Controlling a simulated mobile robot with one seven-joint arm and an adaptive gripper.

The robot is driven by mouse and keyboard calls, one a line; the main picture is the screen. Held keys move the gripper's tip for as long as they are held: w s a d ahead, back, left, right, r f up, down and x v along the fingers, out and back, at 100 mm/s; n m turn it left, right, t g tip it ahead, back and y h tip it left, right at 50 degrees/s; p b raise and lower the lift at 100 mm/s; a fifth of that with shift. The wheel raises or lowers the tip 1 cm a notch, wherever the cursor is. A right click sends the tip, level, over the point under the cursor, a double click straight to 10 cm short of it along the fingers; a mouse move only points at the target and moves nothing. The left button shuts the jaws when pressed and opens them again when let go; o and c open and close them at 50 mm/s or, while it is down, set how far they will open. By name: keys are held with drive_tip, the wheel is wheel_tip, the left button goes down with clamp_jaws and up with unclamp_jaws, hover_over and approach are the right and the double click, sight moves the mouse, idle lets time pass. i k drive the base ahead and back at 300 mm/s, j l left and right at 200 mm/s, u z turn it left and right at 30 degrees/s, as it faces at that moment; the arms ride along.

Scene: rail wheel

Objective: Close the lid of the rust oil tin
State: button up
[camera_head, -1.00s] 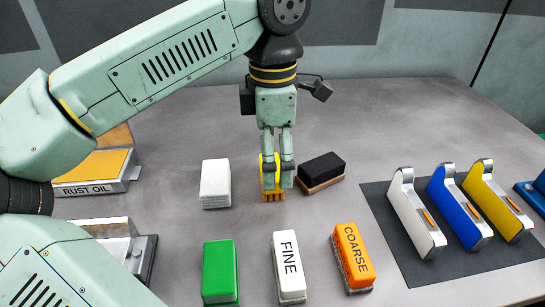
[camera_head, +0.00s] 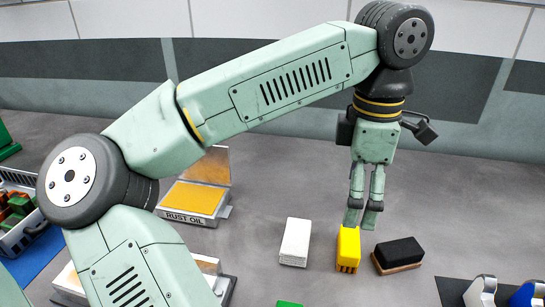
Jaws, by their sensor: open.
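The rust oil tin (camera_head: 192,201) is a shallow metal tin with a yellow-orange top face and "RUST OIL" on its front. It sits left of centre, partly behind my arm. Its lid (camera_head: 210,167) stands open, raised at the back edge. My gripper (camera_head: 362,220) is right of the tin, well apart from it. It points down, open and empty, with its fingertips just above a yellow block (camera_head: 348,250) with a toothed lower edge.
A white block (camera_head: 295,242) and a black block on a wooden base (camera_head: 398,254) flank the yellow block. A bin of parts (camera_head: 20,215) stands at far left. A metal case (camera_head: 210,275) is partly behind my arm. Table between tin and white block is clear.

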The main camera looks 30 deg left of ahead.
sight(213, 167)
drive_tip(key=u, duration=1.35)
drive_tip(key=i+j+u, duration=0.1)
drive_tip(key=j, duration=0.15)
